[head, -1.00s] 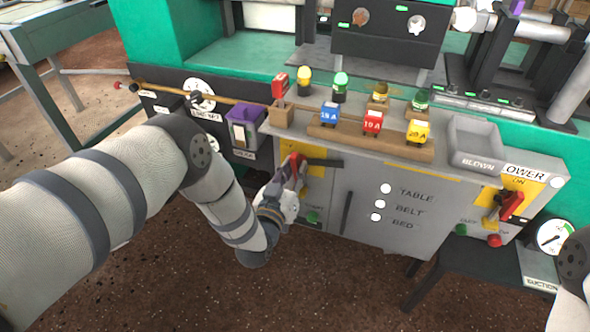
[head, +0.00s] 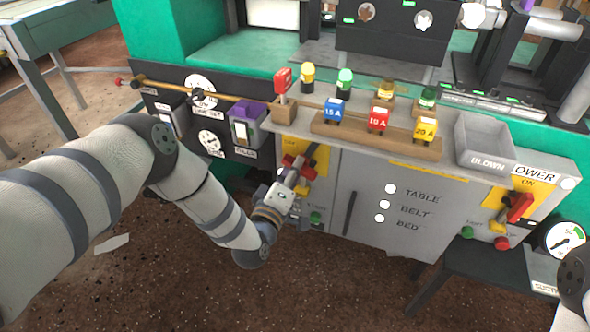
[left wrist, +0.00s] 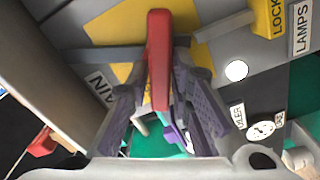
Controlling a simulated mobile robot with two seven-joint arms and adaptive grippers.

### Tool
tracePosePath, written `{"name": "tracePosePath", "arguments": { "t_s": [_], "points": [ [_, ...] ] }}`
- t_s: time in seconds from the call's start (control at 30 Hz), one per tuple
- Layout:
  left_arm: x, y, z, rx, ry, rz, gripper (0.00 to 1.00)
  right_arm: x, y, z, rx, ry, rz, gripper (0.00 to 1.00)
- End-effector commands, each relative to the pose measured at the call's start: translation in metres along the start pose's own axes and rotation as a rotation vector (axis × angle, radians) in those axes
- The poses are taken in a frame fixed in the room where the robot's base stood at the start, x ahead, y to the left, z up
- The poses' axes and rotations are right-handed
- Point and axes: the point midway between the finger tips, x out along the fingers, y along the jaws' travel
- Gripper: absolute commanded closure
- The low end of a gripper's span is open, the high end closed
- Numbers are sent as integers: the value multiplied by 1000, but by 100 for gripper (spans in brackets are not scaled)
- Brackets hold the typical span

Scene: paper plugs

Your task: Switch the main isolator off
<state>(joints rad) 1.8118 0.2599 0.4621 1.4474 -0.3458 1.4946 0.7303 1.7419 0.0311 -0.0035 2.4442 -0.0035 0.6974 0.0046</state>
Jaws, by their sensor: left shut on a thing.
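The main isolator is a red handle (head: 308,172) on a yellow plate (head: 318,155) at the left end of the grey cabinet front. My left gripper (head: 296,178) is at it and partly hides it. In the left wrist view the red handle (left wrist: 158,60) runs between my two fingers (left wrist: 160,105), which are shut on it. Behind it show the yellow plate (left wrist: 110,62) and part of a label reading "AIN". The handle looks turned to a slant, but its exact position is hard to tell. My right gripper is out of view.
A second red lever (head: 520,207) is on the "BLOWER" plate at the right. Numbered fuse plugs stand in a wooden rack (head: 355,138) on the ledge, beside a grey tray (head: 487,140). Green and red buttons sit below both switches.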

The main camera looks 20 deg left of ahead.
Motion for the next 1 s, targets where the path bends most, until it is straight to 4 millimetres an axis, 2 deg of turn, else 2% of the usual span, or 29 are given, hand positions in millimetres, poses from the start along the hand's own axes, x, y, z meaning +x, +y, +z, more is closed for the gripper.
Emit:
{"name": "tracePosePath", "arguments": {
  "t_s": [0.2, 0.5, 1.0],
  "points": [
    [-2, -5, 3, -183, -4, -6, 100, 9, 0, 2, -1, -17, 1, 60],
    [-1, -6, 3, -361, -5, -6, 100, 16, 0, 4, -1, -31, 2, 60],
    [-1, -5, 4, -453, -7, -5, 100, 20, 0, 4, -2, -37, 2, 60]
  ]
}}
